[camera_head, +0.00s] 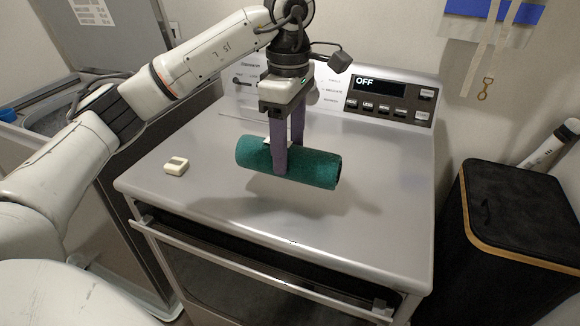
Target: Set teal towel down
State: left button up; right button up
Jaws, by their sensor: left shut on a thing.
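The teal towel (312,167) is rolled into a cylinder. My left gripper (284,160) points down and is shut on the towel near its middle, with purple fingers on its near and far sides. The towel looks raised above the top, though the exact gap is hard to tell. My right gripper does not show.
A control panel (388,99) reading OFF stands at the back. A dark bin (520,220) with a wooden rim stands at the right. The front and right of the top are clear.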

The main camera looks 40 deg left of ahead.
aim_at(290, 161)
pick_arm(q)
notch_tip(290, 161, down, 5)
jog(key=shift+r, duration=0.2)
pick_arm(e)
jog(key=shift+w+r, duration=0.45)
pick_arm(q)
jog(key=shift+f, duration=0.2)
jog(key=o, duration=1.2)
jog(key=shift+c, duration=0.2)
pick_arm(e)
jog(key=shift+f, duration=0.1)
pick_arm(q)
jog(key=shift+w+r, duration=0.1)
jog(key=shift+r, duration=0.55)
notch_tip(290, 161, up, 11)
jog(key=shift+p, duration=0.9)
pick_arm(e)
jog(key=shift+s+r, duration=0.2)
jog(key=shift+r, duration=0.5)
